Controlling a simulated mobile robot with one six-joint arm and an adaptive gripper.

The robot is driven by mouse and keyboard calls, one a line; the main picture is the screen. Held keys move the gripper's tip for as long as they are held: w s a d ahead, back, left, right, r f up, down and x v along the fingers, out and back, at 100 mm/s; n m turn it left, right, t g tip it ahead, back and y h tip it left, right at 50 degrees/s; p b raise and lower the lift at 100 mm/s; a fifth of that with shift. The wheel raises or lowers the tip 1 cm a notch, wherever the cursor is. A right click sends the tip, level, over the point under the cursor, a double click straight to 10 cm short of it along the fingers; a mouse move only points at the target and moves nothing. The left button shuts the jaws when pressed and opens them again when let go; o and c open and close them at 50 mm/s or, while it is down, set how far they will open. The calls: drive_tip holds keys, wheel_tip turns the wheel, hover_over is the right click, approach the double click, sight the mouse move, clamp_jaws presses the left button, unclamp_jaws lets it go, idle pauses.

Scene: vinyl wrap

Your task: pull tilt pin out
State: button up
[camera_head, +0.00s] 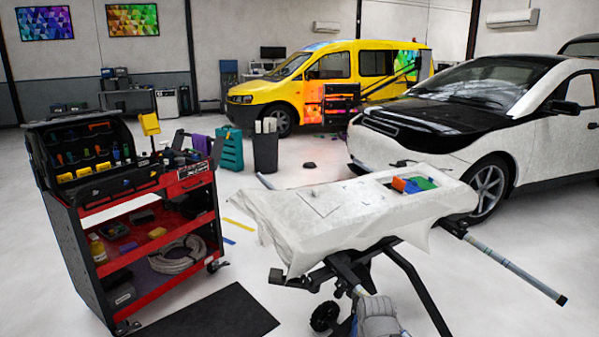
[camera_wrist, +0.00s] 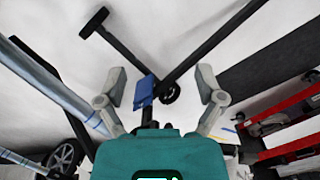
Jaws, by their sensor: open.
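The work stand (camera_head: 345,215) has a white-draped top and a dark folding frame below it. In the wrist view, its black legs (camera_wrist: 205,45) spread out past my gripper (camera_wrist: 161,84). My gripper is open, with its two grey fingers wide apart. A small blue piece (camera_wrist: 145,90) shows between the fingers, closer to the left one, against the dark frame. I cannot tell whether this blue piece is the tilt pin. No finger visibly touches it. In the head view a grey rounded part at the bottom edge seems to be mine; no pin can be made out there.
A long grey tube (camera_head: 515,268) sticks out from the stand's right side. A white and black car (camera_head: 470,125) is behind. Floor between cart and stand is mostly clear.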

wheel_tip(320, 180, up, 24)
drive_tip(key=p, duration=2.3)
drive_tip(key=shift+r, duration=0.25)
